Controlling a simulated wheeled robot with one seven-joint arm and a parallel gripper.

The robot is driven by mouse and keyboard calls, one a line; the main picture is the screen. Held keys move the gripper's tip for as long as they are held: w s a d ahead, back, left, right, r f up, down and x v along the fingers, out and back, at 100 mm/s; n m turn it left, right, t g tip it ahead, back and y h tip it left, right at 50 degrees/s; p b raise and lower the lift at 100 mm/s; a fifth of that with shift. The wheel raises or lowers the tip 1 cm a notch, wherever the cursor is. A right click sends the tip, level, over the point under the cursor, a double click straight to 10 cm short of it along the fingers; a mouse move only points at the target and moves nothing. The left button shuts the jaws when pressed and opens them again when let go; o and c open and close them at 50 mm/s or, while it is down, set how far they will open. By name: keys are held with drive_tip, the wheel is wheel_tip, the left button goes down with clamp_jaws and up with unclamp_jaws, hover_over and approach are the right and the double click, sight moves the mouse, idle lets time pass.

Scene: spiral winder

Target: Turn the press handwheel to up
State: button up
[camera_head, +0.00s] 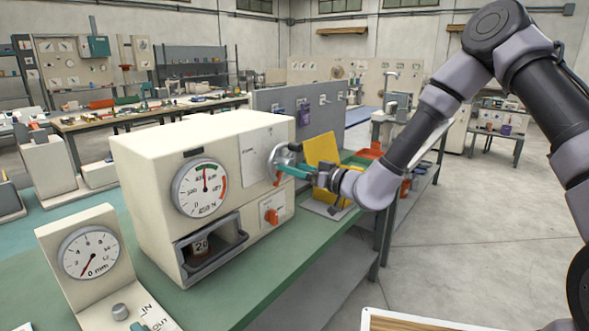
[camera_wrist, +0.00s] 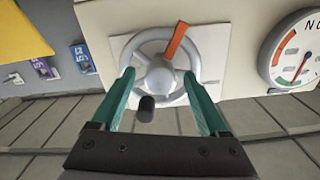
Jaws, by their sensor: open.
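In the wrist view the handwheel (camera_wrist: 157,77) has a round hub, an orange pointer (camera_wrist: 176,40) slanting up and right, and a black knob (camera_wrist: 147,103) below the hub. In the head view the orange pointer (camera_head: 278,179) shows at the wheel's lower left. My gripper (camera_head: 288,168) is at the wheel. Its teal fingers are spread open, one on each side of the hub in the wrist view (camera_wrist: 159,76). Contact with the rim cannot be told.
The press has a round gauge (camera_head: 201,188) and an orange knob (camera_head: 271,216) on its front. A dial stand (camera_head: 90,252) stands at lower left. A yellow panel (camera_head: 322,150) stands close behind my gripper. Open floor (camera_head: 470,240) lies right of the green bench.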

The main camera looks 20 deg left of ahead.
drive_tip(key=shift+a, duration=0.15)
clamp_jaws()
